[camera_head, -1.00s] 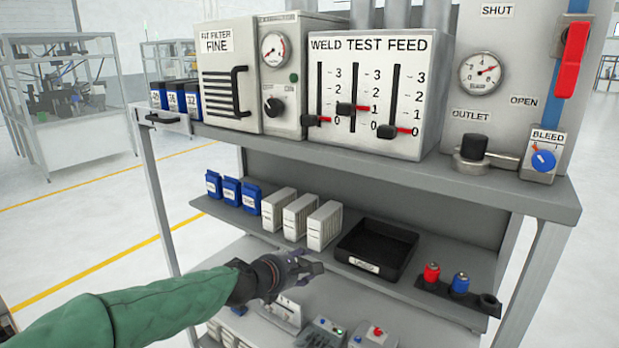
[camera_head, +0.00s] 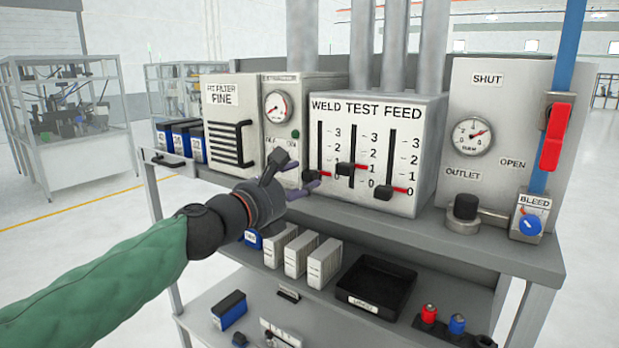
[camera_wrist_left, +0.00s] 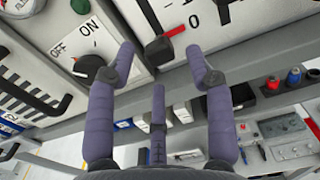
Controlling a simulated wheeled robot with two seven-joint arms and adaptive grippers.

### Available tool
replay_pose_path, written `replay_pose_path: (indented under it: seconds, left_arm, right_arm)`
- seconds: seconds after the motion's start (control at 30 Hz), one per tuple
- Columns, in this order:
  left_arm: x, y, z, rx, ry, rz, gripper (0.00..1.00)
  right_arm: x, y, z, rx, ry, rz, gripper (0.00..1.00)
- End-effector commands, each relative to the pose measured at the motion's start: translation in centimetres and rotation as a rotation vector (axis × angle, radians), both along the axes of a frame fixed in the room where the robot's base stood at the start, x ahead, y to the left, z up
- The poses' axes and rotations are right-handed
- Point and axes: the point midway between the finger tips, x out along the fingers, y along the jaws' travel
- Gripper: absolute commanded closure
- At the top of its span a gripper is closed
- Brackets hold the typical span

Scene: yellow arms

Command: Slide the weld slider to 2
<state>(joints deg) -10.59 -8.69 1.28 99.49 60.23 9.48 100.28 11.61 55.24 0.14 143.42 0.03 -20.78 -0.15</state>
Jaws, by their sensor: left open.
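The white panel marked WELD TEST FEED (camera_head: 418,118) has three vertical slots with scales from 0 to 3. The weld slider (camera_head: 310,175) is the leftmost; its dark knob sits low, partly hidden by my fingers. In the left wrist view the knob (camera_wrist_left: 158,50) has a red pointer level with 0. The test slider (camera_head: 345,168) is at about 1 and the feed slider (camera_head: 384,191) at about 0. My left gripper (camera_head: 298,171) is open just in front of the weld knob. In the wrist view its fingers (camera_wrist_left: 163,52) are spread either side of the knob; contact cannot be told.
Left of the panel is a unit with a gauge and an ON/OFF knob (camera_wrist_left: 90,68), close to one finger. The shelf edge (camera_head: 400,228) runs below the panel. White boxes (camera_head: 297,252) and a black tray (camera_head: 376,288) stand lower. A bleed dial (camera_head: 530,225) is at the right.

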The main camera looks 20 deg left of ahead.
Motion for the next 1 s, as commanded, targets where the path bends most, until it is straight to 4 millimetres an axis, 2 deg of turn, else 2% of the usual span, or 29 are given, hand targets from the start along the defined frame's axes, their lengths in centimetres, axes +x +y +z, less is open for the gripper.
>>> replay_pose_path:
  seconds: [0.1,0.3,0.73,0.9,0.93,1.0]
  left_arm:
    - [1.8,-0.7,0.0,0.0,0.0,0.0,0.47]
    - [3.7,-1.3,0.1,0.001,0.0,0.0,0.47]
    - [4.4,-1.6,0.0,0.001,0.0,0.001,0.47]
    - [4.4,-1.6,0.0,0.001,0.0,0.001,0.95]
    - [4.4,-1.5,0.0,0.001,0.0,0.001,1.0]
    - [4.4,-1.5,0.0,0.001,0.0,0.002,1.0]
  right_arm:
    - [0.0,0.0,-0.1,0.0,0.0,0.0,0.6]
    - [0.0,0.0,0.0,0.0,0.0,0.0,0.6]
    - [0.0,0.0,0.0,0.0,0.0,0.0,0.6]
    - [0.0,0.0,0.0,0.0,0.0,0.0,0.6]
    - [0.0,0.0,0.0,0.0,0.0,0.0,0.6]
    - [0.0,0.0,0.0,0.0,0.0,0.0,0.6]
